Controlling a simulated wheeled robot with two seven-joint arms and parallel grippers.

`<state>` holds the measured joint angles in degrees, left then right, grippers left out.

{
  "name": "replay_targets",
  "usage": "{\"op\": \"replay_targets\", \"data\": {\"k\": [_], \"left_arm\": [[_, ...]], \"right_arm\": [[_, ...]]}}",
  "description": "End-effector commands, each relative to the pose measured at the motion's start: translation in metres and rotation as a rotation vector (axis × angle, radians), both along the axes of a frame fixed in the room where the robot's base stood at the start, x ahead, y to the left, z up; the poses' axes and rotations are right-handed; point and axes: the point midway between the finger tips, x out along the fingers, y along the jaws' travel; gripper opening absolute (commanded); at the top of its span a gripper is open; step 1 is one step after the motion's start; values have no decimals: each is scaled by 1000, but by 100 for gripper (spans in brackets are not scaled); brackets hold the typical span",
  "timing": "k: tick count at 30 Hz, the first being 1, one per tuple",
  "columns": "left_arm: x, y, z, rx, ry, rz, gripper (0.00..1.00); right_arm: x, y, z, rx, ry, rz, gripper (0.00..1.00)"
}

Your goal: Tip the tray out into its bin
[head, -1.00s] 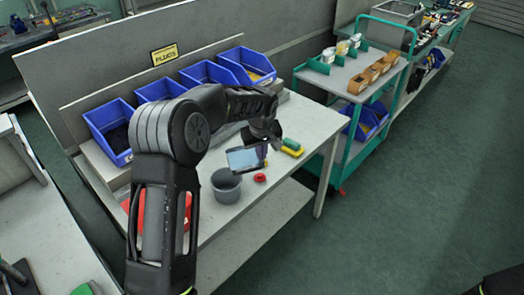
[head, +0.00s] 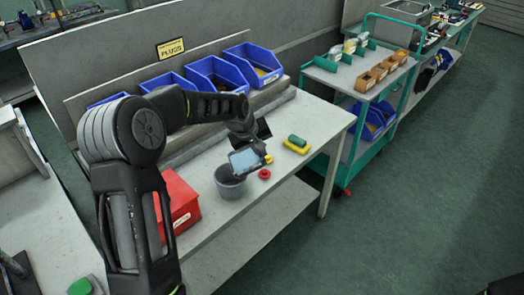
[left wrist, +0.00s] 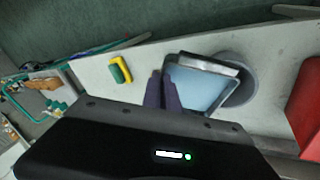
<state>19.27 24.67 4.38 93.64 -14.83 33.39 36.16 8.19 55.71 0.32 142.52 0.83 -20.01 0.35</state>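The tray (head: 245,161), a small shallow one with a pale blue face, is held by my left gripper (head: 262,158) at its right side. It looks tilted, and it overlaps the mouth of the grey round bin (head: 231,188) on the bench. In the left wrist view the fingers (left wrist: 162,92) are close together at the edge of the tray (left wrist: 198,90), with the bin (left wrist: 246,82) behind and beyond it. I cannot see any contents in the tray, and the bin's inside is mostly hidden. My right gripper is out of view.
A red box (head: 178,205) stands left of the bin. A red ring (head: 264,174) and a yellow-and-green block (head: 297,145) lie to its right. Blue part bins (head: 216,78) line the back under a PLUGS sign (head: 170,49). A green trolley (head: 347,150) stands right of the bench.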

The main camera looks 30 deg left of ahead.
Motion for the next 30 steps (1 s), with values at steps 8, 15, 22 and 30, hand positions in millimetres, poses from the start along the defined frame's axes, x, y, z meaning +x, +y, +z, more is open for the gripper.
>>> {"op": "replay_targets", "data": {"k": [8, 15, 22, 30], "left_arm": [[0, 1, 0, -5, -4, 0, 0], [-3, 4, 5, -53, -48, 3, 0], [-3, 4, 10, -73, -70, -1, 0], [-3, 4, 10, -75, -72, 1, 0]], "right_arm": [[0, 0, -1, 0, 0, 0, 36], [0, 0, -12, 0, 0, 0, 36], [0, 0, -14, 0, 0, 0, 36], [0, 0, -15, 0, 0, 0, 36]]}}
